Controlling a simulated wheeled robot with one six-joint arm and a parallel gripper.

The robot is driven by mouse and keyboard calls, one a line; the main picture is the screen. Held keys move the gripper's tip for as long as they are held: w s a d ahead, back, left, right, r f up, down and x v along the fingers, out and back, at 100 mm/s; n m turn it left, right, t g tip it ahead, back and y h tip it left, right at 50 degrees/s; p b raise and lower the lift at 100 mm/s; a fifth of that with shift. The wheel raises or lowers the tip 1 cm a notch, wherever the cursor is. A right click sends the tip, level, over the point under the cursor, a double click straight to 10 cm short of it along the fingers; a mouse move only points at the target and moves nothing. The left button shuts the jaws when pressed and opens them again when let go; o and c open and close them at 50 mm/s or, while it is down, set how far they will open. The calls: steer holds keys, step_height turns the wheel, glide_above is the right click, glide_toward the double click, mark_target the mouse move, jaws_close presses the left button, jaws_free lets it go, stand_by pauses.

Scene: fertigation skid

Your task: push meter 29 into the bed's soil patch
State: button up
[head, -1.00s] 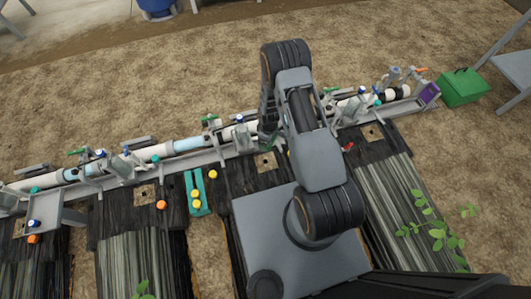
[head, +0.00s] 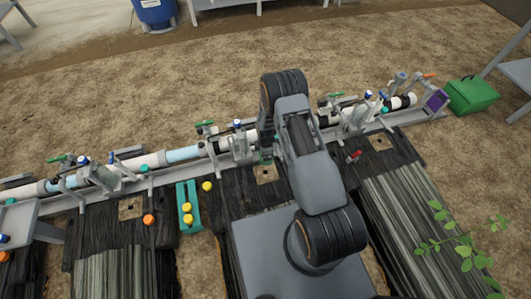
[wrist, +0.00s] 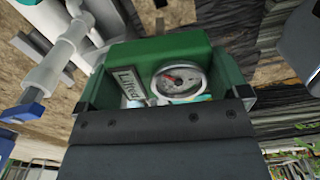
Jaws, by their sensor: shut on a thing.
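The meter's lower end is hidden. In the head view my arm hides most of the gripper and the meter. The bed near the arm has a brown square soil patch (head: 265,174), just left of my arm. I cannot tell whether the meter touches soil.
A white pipe run (head: 190,154) with valves and clamps crosses behind the beds. A teal holder (head: 181,194) carries yellow-topped pieces; a loose yellow one (head: 207,186) is beside it. An orange one (head: 149,219) and a red one (head: 354,156) stand nearby. A green box (head: 471,96) is far right.

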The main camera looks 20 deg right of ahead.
steer(key=shift+f+b, duration=2.3)
steer(key=shift+f, duration=1.25)
steer(key=shift+f+b, duration=1.9)
steer(key=shift+f, duration=0.25)
steer(key=shift+f, duration=0.2)
steer(key=shift+f+b, duration=1.6)
steer(key=shift+b, duration=0.1)
steer(key=o, duration=0.5)
steer(key=shift+o, duration=0.6)
steer(key=shift+r+p, duration=2.85)
steer(key=shift+r, duration=1.15)
